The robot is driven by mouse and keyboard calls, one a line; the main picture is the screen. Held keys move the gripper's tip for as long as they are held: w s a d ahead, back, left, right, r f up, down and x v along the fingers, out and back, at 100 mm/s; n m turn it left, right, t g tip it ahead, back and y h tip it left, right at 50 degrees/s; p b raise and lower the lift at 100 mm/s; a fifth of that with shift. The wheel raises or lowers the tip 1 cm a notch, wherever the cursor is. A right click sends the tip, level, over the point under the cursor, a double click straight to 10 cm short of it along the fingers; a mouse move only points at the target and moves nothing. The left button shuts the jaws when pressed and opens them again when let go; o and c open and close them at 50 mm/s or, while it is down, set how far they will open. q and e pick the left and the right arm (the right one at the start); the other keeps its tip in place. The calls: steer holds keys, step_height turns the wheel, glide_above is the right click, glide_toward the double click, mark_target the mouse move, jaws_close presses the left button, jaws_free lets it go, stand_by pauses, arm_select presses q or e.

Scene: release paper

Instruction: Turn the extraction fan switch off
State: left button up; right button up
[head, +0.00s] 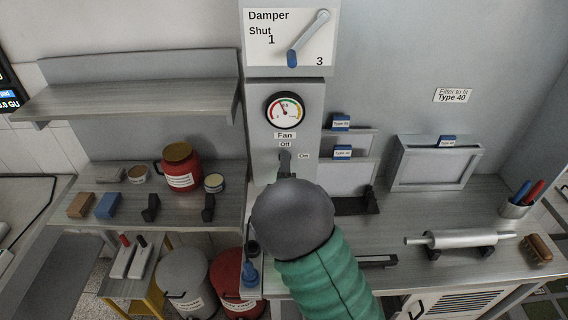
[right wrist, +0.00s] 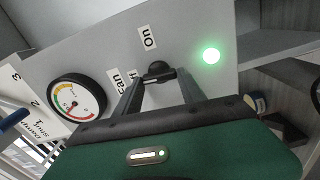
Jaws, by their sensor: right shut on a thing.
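The fan switch, a dark knob (right wrist: 158,70), sits on the grey panel (head: 258,150) below the round gauge (head: 285,109). The "Off" label (head: 285,144) is just above it and the "On" label (head: 304,156) is to its right. My right gripper (head: 285,165) reaches up to the panel from below and is shut on the switch. In the right wrist view its two fingers (right wrist: 158,84) meet the knob from either side. A green light (right wrist: 211,56) glows on the panel there. The gripper hides much of the switch, so I cannot tell its exact setting. My left gripper is not in view.
The damper lever (head: 308,38) is above the gauge. A red pot (head: 180,169) and small blocks stand on the left shelf. A framed filter (head: 436,166), a rolling pin (head: 462,239) and a pen cup (head: 515,207) are on the right bench.

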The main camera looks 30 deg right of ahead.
steer(key=shift+a+f+n, duration=0.1)
steer(key=shift+f+n, duration=0.1)
steer(key=shift+n, duration=0.3)
steer(key=shift+f, duration=0.1)
steer(key=o, duration=1.4)
steer(key=shift+w, duration=0.1)
steer(key=shift+c, duration=0.2)
